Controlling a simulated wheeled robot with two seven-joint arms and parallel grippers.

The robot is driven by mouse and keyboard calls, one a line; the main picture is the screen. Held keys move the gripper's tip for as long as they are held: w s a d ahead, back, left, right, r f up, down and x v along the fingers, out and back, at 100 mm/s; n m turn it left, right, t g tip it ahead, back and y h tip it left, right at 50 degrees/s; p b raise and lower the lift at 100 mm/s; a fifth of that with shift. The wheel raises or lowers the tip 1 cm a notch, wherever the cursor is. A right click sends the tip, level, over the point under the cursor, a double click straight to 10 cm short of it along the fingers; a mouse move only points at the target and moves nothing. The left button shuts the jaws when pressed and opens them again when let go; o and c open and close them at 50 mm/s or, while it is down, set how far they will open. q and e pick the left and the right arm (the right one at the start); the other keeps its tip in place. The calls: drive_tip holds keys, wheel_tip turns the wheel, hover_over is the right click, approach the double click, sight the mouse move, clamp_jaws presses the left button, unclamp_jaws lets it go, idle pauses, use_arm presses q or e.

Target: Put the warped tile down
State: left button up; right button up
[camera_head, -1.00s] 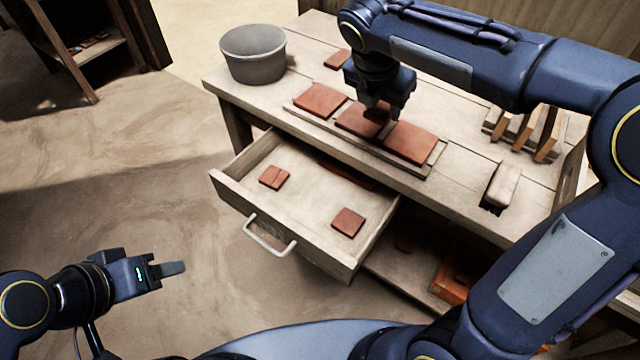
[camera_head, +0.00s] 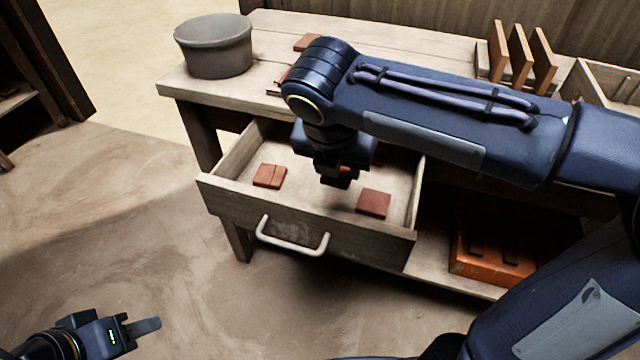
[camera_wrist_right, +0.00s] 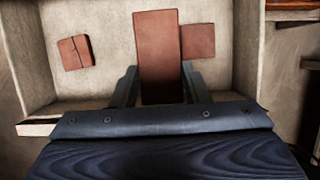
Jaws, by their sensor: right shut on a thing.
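My right gripper (camera_head: 332,170) is over the open drawer (camera_head: 300,232), pointing down. It is shut on a red-brown tile, seen dark below the fingers in the head view (camera_head: 338,180) and standing out between the fingers in the right wrist view (camera_wrist_right: 156,55). Any warp in it cannot be made out. In the drawer lie a tile with a crack line (camera_head: 269,176) at the left and a plain tile (camera_head: 373,204) at the right. The held tile partly overlaps the plain one in the wrist view. My left gripper (camera_head: 146,327) is low at the left, away from the bench; its finger gap is hidden.
A grey tub (camera_head: 215,50) stands on the bench (camera_head: 385,32) at the left. Upright wooden pieces (camera_head: 519,58) stand at the back right. An orange crate (camera_head: 490,262) sits on the shelf right of the drawer. Drawer floor is free between the two tiles.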

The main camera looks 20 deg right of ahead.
drive_tip(key=b, duration=0.2)
hover_over(322, 187)
drive_tip(key=s, duration=0.2)
drive_tip(key=f, duration=0.6)
drive_tip(key=shift+w+a, duration=0.1)
drive_tip(key=shift+a, duration=0.25)
drive_tip(key=f, duration=0.1)
drive_tip(key=f+b, duration=0.2)
drive_tip(key=shift+w+f, duration=0.25)
drive_tip(key=shift+f, duration=0.2)
drive_tip(key=o, duration=1)
drive_tip(key=shift+r, duration=0.1)
